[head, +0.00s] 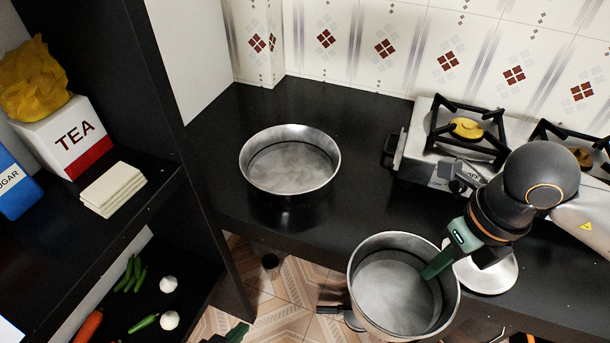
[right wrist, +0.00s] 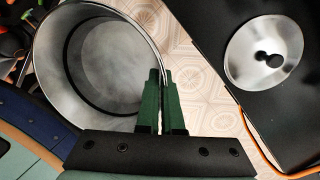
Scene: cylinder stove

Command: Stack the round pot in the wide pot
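The wide pot (head: 290,170), a metal pan with flared sides, stands upright and empty on the black counter, left of the stove. The round pot (head: 395,290), a deeper metal pot, is at the counter's front edge, with floor below it. My right gripper (head: 436,264) is shut on the round pot's right rim. In the right wrist view the green fingers (right wrist: 158,95) pinch the rim of the round pot (right wrist: 110,65), which is empty. Dark green tips at the bottom edge seem to be my left gripper (head: 238,333); most of it is cut off.
The gas stove (head: 445,170) stands at the back right. A metal lid (head: 500,275) lies on the counter right of the round pot; it also shows in the right wrist view (right wrist: 263,55). A dark shelf with a tea box (head: 70,140) is at left. Counter between the wide pot and stove is clear.

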